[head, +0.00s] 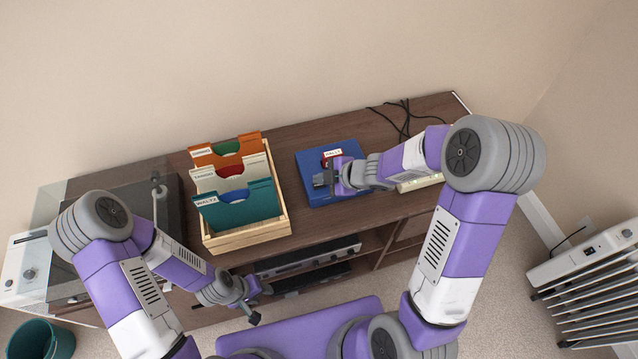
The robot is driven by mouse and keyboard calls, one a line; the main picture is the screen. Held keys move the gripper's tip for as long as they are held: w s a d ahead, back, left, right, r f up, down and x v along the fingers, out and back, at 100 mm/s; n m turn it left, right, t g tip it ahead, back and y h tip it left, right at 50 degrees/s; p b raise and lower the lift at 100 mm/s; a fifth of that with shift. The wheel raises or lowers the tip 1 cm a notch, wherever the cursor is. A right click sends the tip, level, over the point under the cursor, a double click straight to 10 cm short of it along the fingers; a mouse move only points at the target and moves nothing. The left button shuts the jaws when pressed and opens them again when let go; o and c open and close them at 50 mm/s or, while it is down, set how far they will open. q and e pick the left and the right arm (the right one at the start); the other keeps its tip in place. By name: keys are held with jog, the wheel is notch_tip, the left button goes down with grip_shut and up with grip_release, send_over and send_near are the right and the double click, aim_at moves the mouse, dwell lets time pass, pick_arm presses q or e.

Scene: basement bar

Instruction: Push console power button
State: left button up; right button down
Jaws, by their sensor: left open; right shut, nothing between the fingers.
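My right gripper (322,180) is shut and empty, over the flat blue item (312,163) on the dark wooden cabinet top; I cannot tell whether it touches it. A pale box-like thing (420,183) lies partly hidden under my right forearm at the cabinet's front edge. A flat silver and black device (308,256) sits in the open shelf below, with a darker one under it. I cannot tell which of these is the console, and no power button can be made out. My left gripper (257,303) is open and empty, low in front of the cabinet.
A wooden crate (247,237) with coloured file folders stands mid-cabinet. A turntable with a clear lid (85,185) is at the left. Black cables (405,115) lie at the back right. A teal bin (42,340) and a white radiator (590,270) stand on the floor.

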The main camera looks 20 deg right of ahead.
aim_at(322, 187)
jog(key=shift+f, duration=0.45)
jog(key=shift+f+b, duration=0.15)
jog(key=shift+b, duration=0.2)
jog(key=shift+r+p, duration=0.65)
jog(key=shift+p, duration=0.1)
notch_tip(322, 187, up, 6)
jog(key=p, duration=0.6)
dwell(0.5)
